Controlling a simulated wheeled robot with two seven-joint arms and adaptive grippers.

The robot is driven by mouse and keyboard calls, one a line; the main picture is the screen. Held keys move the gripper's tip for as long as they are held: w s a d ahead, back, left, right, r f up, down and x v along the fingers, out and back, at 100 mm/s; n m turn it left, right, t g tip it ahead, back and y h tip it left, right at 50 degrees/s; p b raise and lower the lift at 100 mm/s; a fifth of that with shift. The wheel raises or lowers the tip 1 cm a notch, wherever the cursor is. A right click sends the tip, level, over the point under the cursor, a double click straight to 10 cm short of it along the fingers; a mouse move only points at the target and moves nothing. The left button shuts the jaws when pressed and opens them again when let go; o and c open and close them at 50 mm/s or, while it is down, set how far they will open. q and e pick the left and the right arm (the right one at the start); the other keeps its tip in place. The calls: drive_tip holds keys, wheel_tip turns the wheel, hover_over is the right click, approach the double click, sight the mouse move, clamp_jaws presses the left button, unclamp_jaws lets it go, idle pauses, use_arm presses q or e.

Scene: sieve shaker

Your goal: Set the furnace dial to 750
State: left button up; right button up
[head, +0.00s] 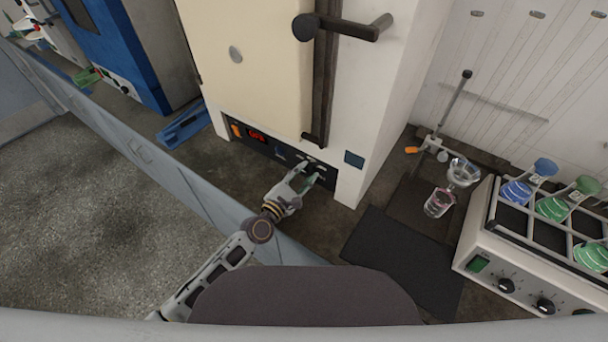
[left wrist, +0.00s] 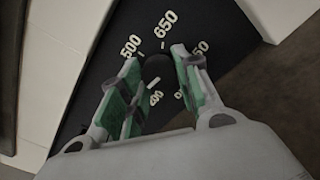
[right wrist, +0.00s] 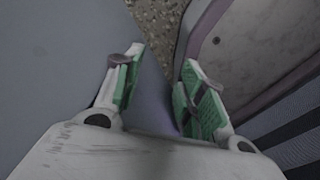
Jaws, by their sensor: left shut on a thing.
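The cream furnace (head: 255,60) has a black control panel (head: 268,146) with a red lit display (head: 257,135) low on its front. My left gripper (head: 306,182) is at the right part of this panel. In the left wrist view, its green-padded fingers (left wrist: 158,82) are around the dark dial knob (left wrist: 157,66), shut on it. Printed numbers 500 and 650 show above the knob; another number at the right is partly hidden by a finger. The pointer's setting is hard to read. My right gripper (right wrist: 158,88) is open and empty in the right wrist view, away from the furnace.
A dark mat (head: 400,258) lies right of the furnace, near a stand with glassware (head: 438,203). A white device (head: 520,255) with knobs and capped flasks stands at the right. A blue machine (head: 115,50) stands left. The bench edge runs below the panel.

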use_arm(q)
drive_tip(key=o, duration=0.7)
drive_tip(key=shift+o, duration=1.7)
drive_tip(key=shift+v, duration=6.05)
use_arm(e)
drive_tip(key=shift+s+a, duration=0.1)
drive_tip(key=shift+s, duration=0.4)
